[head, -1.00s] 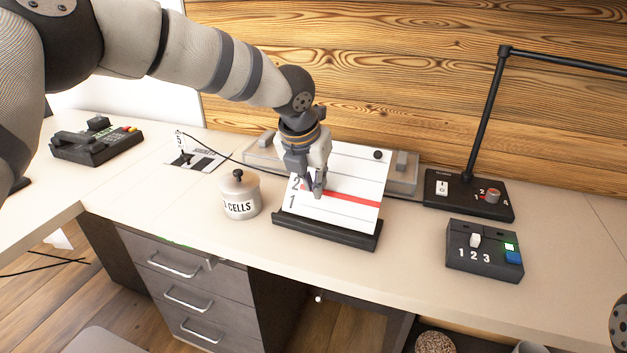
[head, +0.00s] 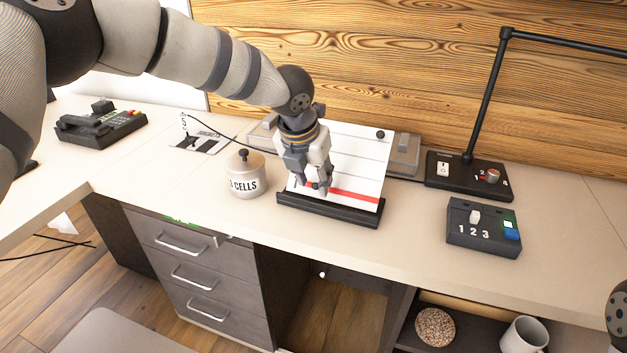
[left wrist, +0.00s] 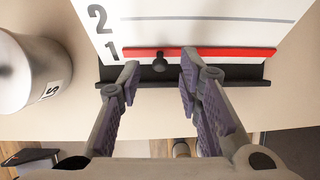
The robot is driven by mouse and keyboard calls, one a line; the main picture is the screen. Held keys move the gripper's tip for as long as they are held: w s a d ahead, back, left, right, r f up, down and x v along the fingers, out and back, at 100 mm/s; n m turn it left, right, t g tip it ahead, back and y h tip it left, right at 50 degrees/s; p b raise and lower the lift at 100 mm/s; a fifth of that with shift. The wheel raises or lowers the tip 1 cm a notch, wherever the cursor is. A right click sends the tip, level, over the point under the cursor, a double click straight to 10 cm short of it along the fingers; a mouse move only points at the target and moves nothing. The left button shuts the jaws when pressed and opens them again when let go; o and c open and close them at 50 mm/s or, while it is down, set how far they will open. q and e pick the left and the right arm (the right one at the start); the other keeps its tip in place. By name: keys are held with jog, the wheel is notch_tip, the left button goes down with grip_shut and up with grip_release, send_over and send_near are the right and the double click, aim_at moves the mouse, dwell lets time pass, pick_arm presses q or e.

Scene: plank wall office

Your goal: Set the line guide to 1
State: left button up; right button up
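The line guide is a red bar (head: 355,196) across a white lined board (head: 362,152) that leans on a black ledge (head: 340,212). In the left wrist view the red bar (left wrist: 225,52) lies level with the printed 1, below the 2. Its small black knob (left wrist: 160,62) stands out from the bar. My left gripper (head: 315,189) is at the lower left of the board. In the left wrist view the fingers of my left gripper (left wrist: 159,74) are apart, one on each side of the knob, with gaps showing. My right gripper is out of view.
A lidded "CELLS" jar (head: 246,176) stands close left of the board. A black switch box (head: 483,228) and a lamp base (head: 468,175) stand to the right. A phone (head: 100,125) is at the far left. The desk's front strip is clear.

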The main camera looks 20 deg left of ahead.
pick_arm(q)
jog(key=v, duration=1.1)
jog(key=shift+s+f, duration=0.1)
